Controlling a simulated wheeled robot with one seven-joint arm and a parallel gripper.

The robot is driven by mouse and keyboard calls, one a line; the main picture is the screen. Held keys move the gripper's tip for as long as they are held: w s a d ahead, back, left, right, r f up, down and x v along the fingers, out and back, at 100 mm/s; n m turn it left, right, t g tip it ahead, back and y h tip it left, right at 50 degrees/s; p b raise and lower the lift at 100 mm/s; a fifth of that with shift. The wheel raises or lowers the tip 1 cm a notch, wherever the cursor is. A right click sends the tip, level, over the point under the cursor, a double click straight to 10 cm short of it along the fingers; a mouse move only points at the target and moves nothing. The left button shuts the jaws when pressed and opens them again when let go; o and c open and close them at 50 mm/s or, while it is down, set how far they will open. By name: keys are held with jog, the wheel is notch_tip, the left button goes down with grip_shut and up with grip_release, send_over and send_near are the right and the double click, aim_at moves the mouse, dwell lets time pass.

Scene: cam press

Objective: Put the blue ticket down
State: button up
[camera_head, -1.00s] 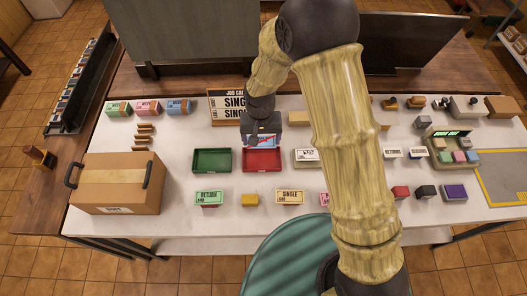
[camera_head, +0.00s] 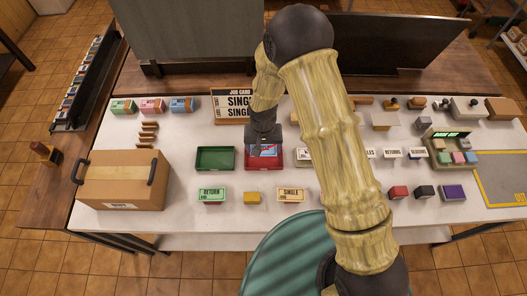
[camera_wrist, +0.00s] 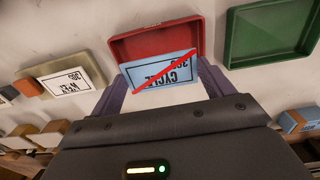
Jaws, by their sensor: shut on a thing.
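The blue ticket (camera_wrist: 158,73), printed CYCLE 300 with a red diagonal stripe, is between the two fingers of my gripper (camera_wrist: 162,76). My gripper is shut on it. In the head view the ticket (camera_head: 266,150) shows just below my gripper (camera_head: 264,146), over the red tray (camera_head: 263,168). In the wrist view the red tray (camera_wrist: 152,42) lies just past the ticket, and the ticket overlaps its near edge. I cannot tell whether the ticket touches the tray floor.
A green tray (camera_head: 215,168) stands just left of the red tray. A white ticket block (camera_wrist: 67,76) is on its other side. RETURN (camera_head: 211,195) and SINGLE (camera_head: 291,195) blocks stand in front. A cardboard box (camera_head: 121,184) is at the left. My arm hides part of the table.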

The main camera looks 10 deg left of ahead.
aim_at(264, 159)
jog(key=shift+f+p, duration=0.8)
jog(key=shift+f, duration=1.25)
jog(key=shift+f+b, duration=0.4)
jog(key=shift+f, duration=0.3)
jog(key=shift+r, duration=0.1)
jog(key=o, duration=0.7)
jog(key=shift+s, duration=0.1)
